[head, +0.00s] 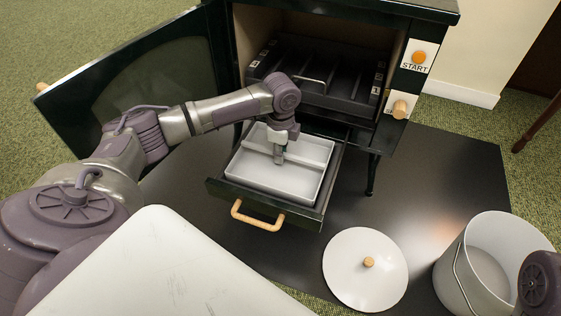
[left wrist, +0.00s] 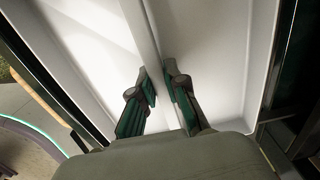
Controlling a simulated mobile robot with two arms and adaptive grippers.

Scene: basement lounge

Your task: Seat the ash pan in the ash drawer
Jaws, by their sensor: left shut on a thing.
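The ash pan (head: 262,177) is a shallow light grey tray with a raised bar across its middle. It lies within the walls of the pulled-out ash drawer (head: 262,207), a dark drawer with a wooden handle. I cannot tell whether its underside touches the drawer floor. My left gripper (head: 278,157) points down over the pan, shut on its middle bar. In the left wrist view the fingers (left wrist: 158,82) stand on either side of the bar of the pan (left wrist: 205,45). My right gripper is not in view.
The dark stove (head: 385,128) stands behind the drawer, its glass door (head: 135,85) open to the left and a grate (head: 318,80) inside. A round white lid (head: 350,275) and a white bucket (head: 455,258) stand on the dark floor mat (head: 435,180) at right.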

